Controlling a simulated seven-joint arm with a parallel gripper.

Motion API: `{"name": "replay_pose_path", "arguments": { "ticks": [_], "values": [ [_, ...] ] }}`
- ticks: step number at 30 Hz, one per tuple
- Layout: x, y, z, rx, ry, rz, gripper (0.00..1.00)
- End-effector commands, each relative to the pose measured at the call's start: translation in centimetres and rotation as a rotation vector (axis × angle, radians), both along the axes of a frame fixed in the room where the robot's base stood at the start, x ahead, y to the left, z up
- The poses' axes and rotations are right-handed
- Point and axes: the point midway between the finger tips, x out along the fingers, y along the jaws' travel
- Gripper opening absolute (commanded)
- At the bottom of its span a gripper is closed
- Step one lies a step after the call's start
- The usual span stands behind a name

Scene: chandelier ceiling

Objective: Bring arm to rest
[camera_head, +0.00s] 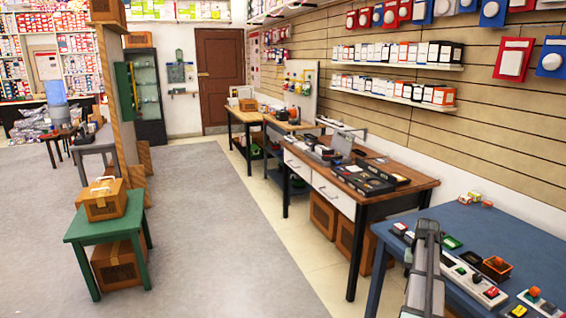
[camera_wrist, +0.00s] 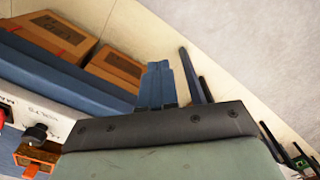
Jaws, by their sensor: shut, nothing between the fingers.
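My gripper (camera_head: 428,228) is in the lower right of the head view, at the end of my grey arm, over the left part of the blue table (camera_head: 480,222). Its fingers look close together, and nothing shows held in them.
Cardboard boxes (camera_wrist: 58,35) lie below. A green stool (camera_head: 85,230) stands left; the grey floor between is open.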

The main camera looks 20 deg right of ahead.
Motion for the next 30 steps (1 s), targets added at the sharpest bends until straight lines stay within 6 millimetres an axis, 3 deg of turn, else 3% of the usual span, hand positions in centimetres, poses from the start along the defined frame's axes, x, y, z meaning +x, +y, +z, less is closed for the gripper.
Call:
{"name": "replay_pose_path", "arguments": {
  "ticks": [1,6,15,23,30],
  "values": [
    [1.1,2.5,-1.1,0.002,0.002,0.032,0.0],
    [4.3,9.4,-4.1,0.001,0.001,0.125,0.0],
    [7.7,21.8,-9.0,0.0,0.001,0.289,0.0],
    [8.2,32.5,-12.7,0.0,0.0,0.432,0.0],
    [6.9,41.7,-15.6,0.0,0.0,0.563,0.0]
  ]
}}
